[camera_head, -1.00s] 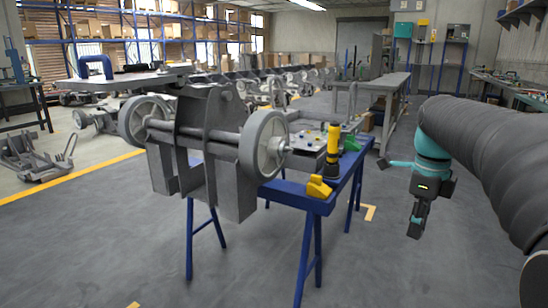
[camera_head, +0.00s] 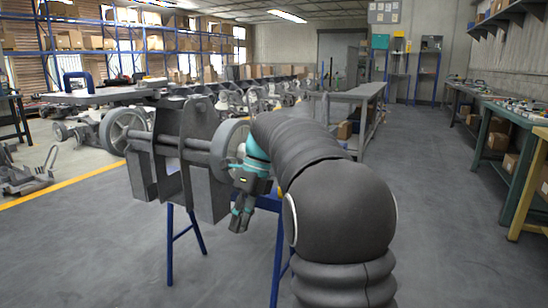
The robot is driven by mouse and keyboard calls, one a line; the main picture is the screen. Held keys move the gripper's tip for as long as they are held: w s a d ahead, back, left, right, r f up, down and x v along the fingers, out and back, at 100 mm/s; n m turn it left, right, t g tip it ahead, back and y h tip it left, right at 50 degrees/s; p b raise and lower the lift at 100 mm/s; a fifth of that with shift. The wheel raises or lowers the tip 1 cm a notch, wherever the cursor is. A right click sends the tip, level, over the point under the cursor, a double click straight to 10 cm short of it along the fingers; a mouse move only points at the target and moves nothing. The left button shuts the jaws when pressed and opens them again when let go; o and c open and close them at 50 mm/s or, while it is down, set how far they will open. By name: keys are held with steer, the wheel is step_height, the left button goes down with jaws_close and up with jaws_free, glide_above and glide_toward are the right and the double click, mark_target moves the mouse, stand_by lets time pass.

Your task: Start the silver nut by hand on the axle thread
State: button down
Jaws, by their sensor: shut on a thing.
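The grey chassis (camera_head: 200,122) stands at the left centre with its axle (camera_head: 168,146) running between two grey wheels. The near wheel (camera_head: 228,136) is partly covered by my arm, and the axle's threaded end beside it is hidden. My gripper (camera_head: 236,222) points down just below and to the right of the near wheel, in front of the chassis. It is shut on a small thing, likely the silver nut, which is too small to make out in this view. I see no contact between gripper and axle thread.
More chassis stand in a row behind. A grey workbench (camera_head: 350,98) is at the back; green benches (camera_head: 510,125) line the right wall. Floor at right is clear.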

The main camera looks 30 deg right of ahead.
steer(key=w+d+r+t+y+b, duration=0.3)
steer(key=w+d+r+t+b, duration=0.2)
steer(key=w+d+t+b, duration=0.1)
steer(key=w+d+r+n+t+y+b, duration=0.1)
steer(key=w+d+r+t+y+b, duration=0.2)
steer(key=w+d+t+b, duration=0.3)
steer(key=shift+w+d+r+t+y+b, duration=0.35)
steer(key=shift+d+r+t, duration=0.7)
steer(key=shift+t, duration=0.65)
steer(key=shift+s+d+f, duration=0.1)
steer(key=shift+d+f, duration=0.05)
